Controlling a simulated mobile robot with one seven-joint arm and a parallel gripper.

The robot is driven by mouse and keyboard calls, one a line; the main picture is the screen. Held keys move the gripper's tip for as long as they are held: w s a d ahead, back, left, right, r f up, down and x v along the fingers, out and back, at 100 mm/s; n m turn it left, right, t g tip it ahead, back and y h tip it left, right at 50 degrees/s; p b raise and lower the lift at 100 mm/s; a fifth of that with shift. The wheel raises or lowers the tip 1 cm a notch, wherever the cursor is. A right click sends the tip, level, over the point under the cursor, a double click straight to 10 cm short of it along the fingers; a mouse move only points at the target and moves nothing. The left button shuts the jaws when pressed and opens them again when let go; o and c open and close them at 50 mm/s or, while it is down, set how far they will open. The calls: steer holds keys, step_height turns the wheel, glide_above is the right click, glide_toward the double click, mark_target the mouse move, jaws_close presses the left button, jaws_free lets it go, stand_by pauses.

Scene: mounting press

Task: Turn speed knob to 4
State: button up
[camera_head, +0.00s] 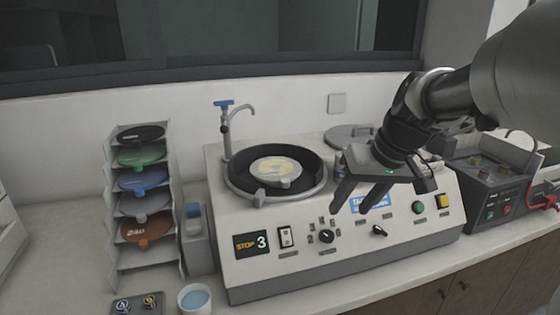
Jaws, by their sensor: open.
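The white machine (270,271) stands on the counter, with a sloped front panel. A round black knob (326,236) with small position marks around it sits mid panel. A second black knob (380,231) with a pointed shape sits to its right. The panel labels are too small to read, so I cannot tell which is the speed knob. A display (251,243) on the left reads "STOP 3".
A round platen (306,185) and tap (226,125) are on top of the machine. A rack of coloured discs (142,181), a bottle (196,235) and a cup (195,298) stand left. A dark box (488,180) with buttons stands right. A green button (418,207) and yellow button (442,201) are on the panel.

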mark_target(329, 236)
steer(key=b+x, duration=0.1)
steer(key=x, duration=1.1)
steer(key=shift+w+a+f+b, duration=0.1)
steer(key=shift+f+b, duration=0.2)
steer(key=c, duration=1.1)
steer(key=shift+o, duration=0.2)
